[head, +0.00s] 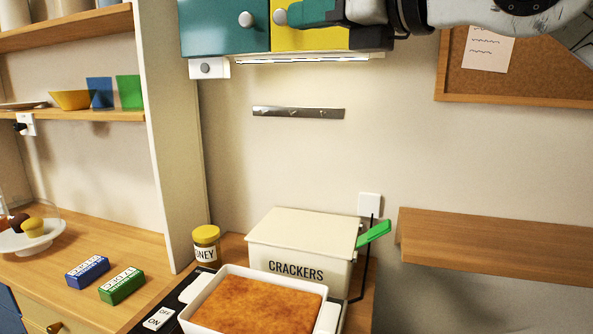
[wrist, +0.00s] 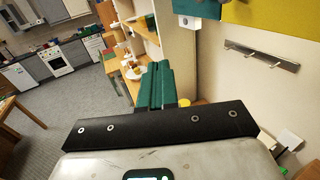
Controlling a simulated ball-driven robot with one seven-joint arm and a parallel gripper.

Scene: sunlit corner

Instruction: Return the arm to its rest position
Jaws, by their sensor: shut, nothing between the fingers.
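My gripper (head: 296,14) is at the top of the head view, in front of the yellow cabinet door (head: 303,38) near its knob. Its teal fingers are together with nothing between them. My arm stretches in from the top right. In the wrist view, the gripper (wrist: 158,68) points away over the room, fingers side by side and empty. Whether the fingers touch the cabinet cannot be told.
Below are a CRACKERS bin (head: 300,238), a honey jar (head: 206,246) and a baked dish (head: 250,307). A shelf unit (head: 172,130) stands left. A wooden shelf (head: 490,243) and corkboard (head: 540,60) are right. The wall between has a hook rail (head: 298,113).

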